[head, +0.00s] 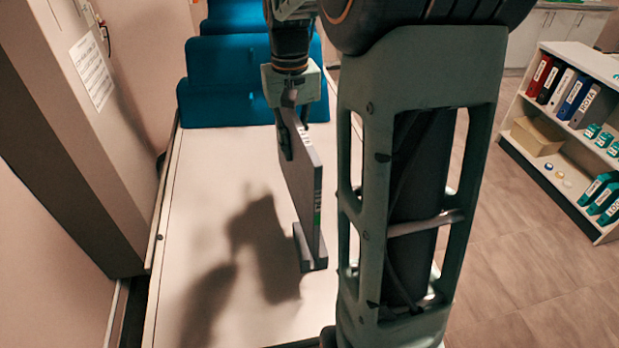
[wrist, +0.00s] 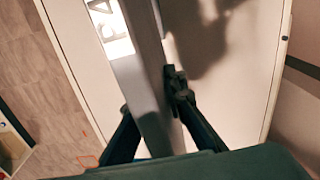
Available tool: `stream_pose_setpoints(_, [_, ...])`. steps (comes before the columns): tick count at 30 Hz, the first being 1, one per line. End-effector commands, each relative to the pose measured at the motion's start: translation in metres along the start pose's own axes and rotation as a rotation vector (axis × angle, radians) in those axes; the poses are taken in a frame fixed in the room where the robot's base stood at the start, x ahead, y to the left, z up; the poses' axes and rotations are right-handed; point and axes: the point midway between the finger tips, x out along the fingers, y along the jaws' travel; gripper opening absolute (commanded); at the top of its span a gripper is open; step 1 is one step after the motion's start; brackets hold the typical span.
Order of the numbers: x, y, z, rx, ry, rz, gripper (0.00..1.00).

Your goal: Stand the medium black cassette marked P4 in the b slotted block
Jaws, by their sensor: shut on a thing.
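My gripper (head: 286,130) is shut on the upper part of a thin dark grey-black cassette (head: 304,180), held upright on edge over the white table. In the wrist view the cassette (wrist: 148,85) runs between my fingers (wrist: 152,108), with a white label reading P4 on its edge. A small grey block (head: 312,262) is at the cassette's lower near end in the head view. The cassette's lower edge meets it in the picture; I cannot tell whether it sits in a slot. No letter on the block is readable, and my arm hides the area to the right.
The white table (head: 200,200) is clear on the left apart from shadows. A shelf (head: 590,65) with binders and boxes stands at right, across open floor.

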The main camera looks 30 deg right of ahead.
Motion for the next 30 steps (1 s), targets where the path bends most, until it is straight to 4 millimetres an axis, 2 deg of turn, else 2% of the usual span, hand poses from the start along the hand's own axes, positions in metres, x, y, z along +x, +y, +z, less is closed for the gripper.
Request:
stream_pose_setpoints(3, [0.01,0.008,0.03,0.041,0.003,0.0,0.0])
stream_pose_setpoints(9, [0.021,0.015,0.059,0.08,0.004,-0.001,0.0])
stream_pose_setpoints(14, [0.027,0.016,0.066,0.088,0.003,-0.001,0.0])
stream_pose_setpoints(24, [0.046,0.015,0.066,0.088,0.002,-0.001,0.0])
stream_pose_setpoints(30, [0.047,0.015,0.066,0.088,0.002,-0.001,0.0])
